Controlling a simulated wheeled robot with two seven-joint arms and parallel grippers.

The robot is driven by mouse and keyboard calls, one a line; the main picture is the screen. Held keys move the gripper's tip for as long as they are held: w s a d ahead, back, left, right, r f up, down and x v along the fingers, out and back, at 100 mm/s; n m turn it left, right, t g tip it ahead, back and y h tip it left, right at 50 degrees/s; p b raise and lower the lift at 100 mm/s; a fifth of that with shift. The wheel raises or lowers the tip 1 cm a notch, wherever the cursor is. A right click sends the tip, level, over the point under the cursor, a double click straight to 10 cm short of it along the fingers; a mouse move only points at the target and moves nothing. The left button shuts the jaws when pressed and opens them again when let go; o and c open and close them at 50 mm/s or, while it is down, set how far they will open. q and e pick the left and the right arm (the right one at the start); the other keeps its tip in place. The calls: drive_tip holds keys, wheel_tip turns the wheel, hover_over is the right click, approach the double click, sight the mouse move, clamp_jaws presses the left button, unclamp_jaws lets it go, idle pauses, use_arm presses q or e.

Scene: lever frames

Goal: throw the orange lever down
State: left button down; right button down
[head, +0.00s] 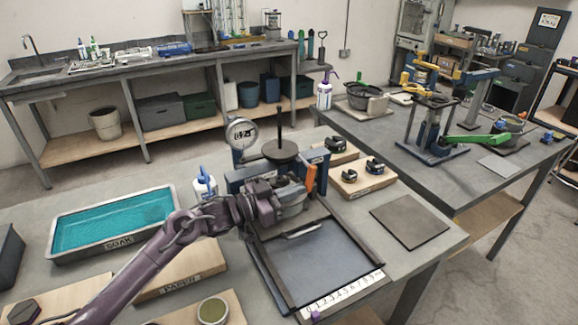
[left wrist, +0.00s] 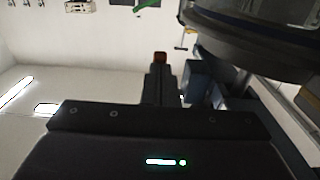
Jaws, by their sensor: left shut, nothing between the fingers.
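The orange lever (head: 309,178) stands up, slightly tilted, at the right side of a blue frame (head: 318,158) with a round dark plate and a dial gauge. My left gripper (head: 297,191) is just left of the lever in the head view, in front of the frame. It is shut and empty; I cannot tell whether it touches the lever. My right gripper is not in view.
A tray of teal liquid (head: 115,222) lies at the left. Wooden blocks with black parts (head: 362,180) stand right of the frame. A dark flat plate (head: 409,221) lies at the right. A second table (head: 480,180) holds a frame with a green lever.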

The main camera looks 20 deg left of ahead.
use_arm(q)
drive_tip(key=shift+w+d+f, duration=0.15)
drive_tip(key=shift+w+f, duration=0.05)
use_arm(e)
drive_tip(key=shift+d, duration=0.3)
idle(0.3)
use_arm(q)
wheel_tip(320, 180, up, 20)
drive_tip(key=b, duration=0.1)
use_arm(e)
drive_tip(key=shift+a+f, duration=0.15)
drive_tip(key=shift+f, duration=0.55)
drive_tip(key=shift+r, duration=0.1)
